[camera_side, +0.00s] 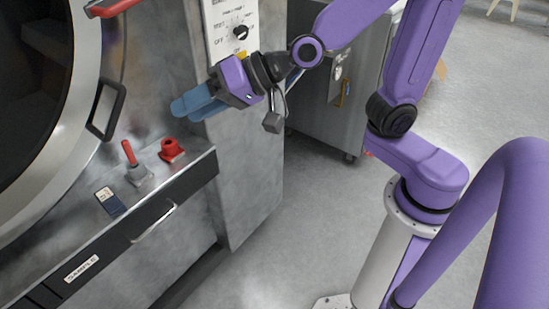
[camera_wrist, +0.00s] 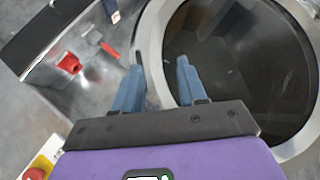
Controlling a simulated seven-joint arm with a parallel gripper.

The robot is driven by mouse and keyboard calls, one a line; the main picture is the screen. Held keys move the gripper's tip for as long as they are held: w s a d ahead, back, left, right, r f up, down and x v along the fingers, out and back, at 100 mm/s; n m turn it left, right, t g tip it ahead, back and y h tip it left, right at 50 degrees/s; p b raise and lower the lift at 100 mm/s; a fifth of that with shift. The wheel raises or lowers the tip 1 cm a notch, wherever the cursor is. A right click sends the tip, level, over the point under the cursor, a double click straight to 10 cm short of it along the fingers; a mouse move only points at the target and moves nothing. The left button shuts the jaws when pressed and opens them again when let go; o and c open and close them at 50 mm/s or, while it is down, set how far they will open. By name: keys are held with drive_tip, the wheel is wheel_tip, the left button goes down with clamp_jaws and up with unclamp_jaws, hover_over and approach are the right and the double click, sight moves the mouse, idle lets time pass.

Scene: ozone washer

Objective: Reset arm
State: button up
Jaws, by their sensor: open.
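My gripper (camera_side: 192,106) is in the air in front of the washer, above the ledge with the controls. Its two blue fingers are apart and empty in the wrist view (camera_wrist: 162,75). My purple arm reaches in from the right of the side view. The washer has a round dark door (camera_wrist: 240,65) with a metal ring, just beyond the fingers in the wrist view.
A red knob (camera_side: 171,150) and a lever with a red handle (camera_side: 133,162) stand on the ledge (camera_side: 75,222), below my gripper. A black door handle (camera_side: 106,108) is left of the fingers. A dial panel (camera_side: 232,30) is above. The floor (camera_side: 290,235) between washer and base is clear.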

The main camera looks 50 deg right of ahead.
drive_tip(key=s+d+f+n+g+h, duration=0.2)
drive_tip(key=s+d+f+n+g, duration=0.15)
drive_tip(key=s, duration=0.25)
drive_tip(key=s+d+f+n+g+h, duration=0.1)
drive_tip(key=s+d+f+n+g, duration=0.3)
drive_tip(key=s, duration=0.3)
drive_tip(key=s+d+f+n+g+h, duration=0.1)
drive_tip(key=s+d+f+n+h, duration=0.1)
drive_tip(key=s+d+n+h, duration=0.3)
drive_tip(key=s+d+n, duration=0.1)
drive_tip(key=s+d, duration=0.2)
drive_tip(key=d, duration=0.1)
drive_tip(key=shift+d+f+g, duration=0.25)
drive_tip(key=shift+d+g, duration=0.1)
drive_tip(key=shift+s+n, duration=0.1)
drive_tip(key=shift+n, duration=0.15)
